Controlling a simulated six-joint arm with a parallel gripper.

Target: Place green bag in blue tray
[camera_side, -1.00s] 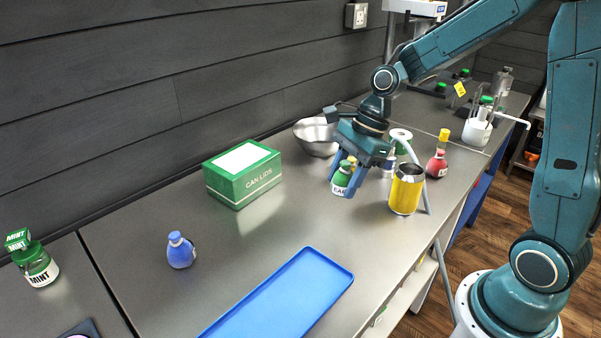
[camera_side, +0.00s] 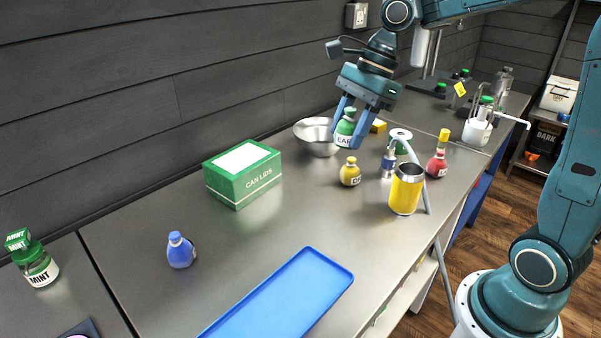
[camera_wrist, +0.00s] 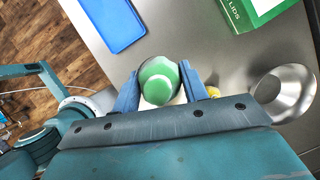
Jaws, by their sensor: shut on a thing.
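My gripper (camera_side: 347,129) is shut on the green bag (camera_side: 345,128), which has a white label, and holds it above the table. In the wrist view the green bag (camera_wrist: 160,80) sits between the two blue fingers of my gripper (camera_wrist: 163,88). The blue tray (camera_side: 290,295) lies flat and empty on the table at the front; its lower end is cut off by the picture edge. In the wrist view the blue tray (camera_wrist: 106,22) shows at the top left, apart from the bag.
A green can lids box (camera_side: 243,188), a metal bowl (camera_side: 317,141), a yellow bag (camera_side: 350,176), a yellow can (camera_side: 405,192) and a red bag (camera_side: 437,166) stand around. A blue bag (camera_side: 181,252) stands left of the tray. The table between box and tray is clear.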

